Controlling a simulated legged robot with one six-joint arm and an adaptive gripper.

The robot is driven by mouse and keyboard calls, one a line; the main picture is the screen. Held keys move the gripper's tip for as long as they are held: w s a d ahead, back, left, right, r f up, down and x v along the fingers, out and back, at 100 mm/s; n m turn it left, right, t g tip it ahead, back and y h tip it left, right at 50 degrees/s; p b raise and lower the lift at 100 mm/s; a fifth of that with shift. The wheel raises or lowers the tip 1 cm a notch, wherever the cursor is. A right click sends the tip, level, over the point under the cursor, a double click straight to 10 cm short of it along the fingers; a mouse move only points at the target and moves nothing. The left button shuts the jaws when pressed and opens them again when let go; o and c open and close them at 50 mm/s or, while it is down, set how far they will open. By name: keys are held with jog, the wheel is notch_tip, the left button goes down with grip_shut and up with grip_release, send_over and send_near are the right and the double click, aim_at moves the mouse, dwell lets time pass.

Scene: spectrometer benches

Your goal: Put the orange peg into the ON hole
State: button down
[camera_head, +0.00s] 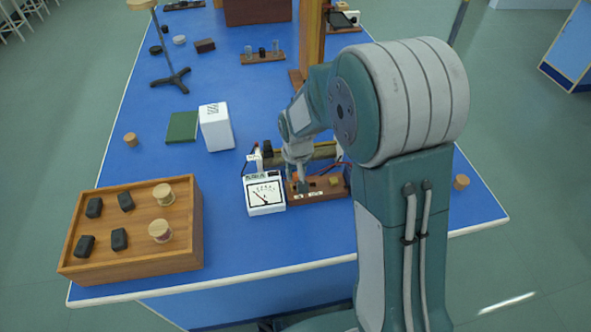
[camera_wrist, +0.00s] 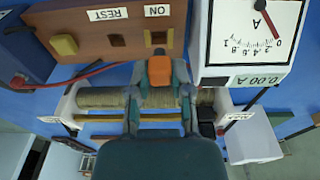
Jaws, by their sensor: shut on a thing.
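The orange peg (camera_wrist: 160,72) is held between the two fingers of my gripper (camera_wrist: 160,82) in the wrist view. Its dark end points toward the wooden block (camera_wrist: 88,28). The block has a hole near the REST label (camera_wrist: 108,14) and the ON hole (camera_wrist: 158,38) near the ON label (camera_wrist: 158,10). The peg's tip appears close to the ON hole and in line with it; I cannot tell whether it is inside. In the head view my gripper (camera_head: 302,184) is over the block (camera_head: 325,191), and the peg is not clearly visible.
A white ammeter (camera_wrist: 250,38) stands right beside the block, its display reading 0.00 A. A coil (camera_wrist: 90,98) lies close behind the gripper. A yellow knob (camera_wrist: 64,45) sits on the block, and a red wire (camera_wrist: 90,74) runs nearby. A wooden tray (camera_head: 190,252) stands left.

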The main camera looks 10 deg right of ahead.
jog(key=shift+f, duration=1.7)
jog(key=shift+c, duration=2.3)
grip_release()
notch_tip(320, 180, up, 12)
jog(key=s, duration=0.1)
jog(key=shift+s, duration=0.2)
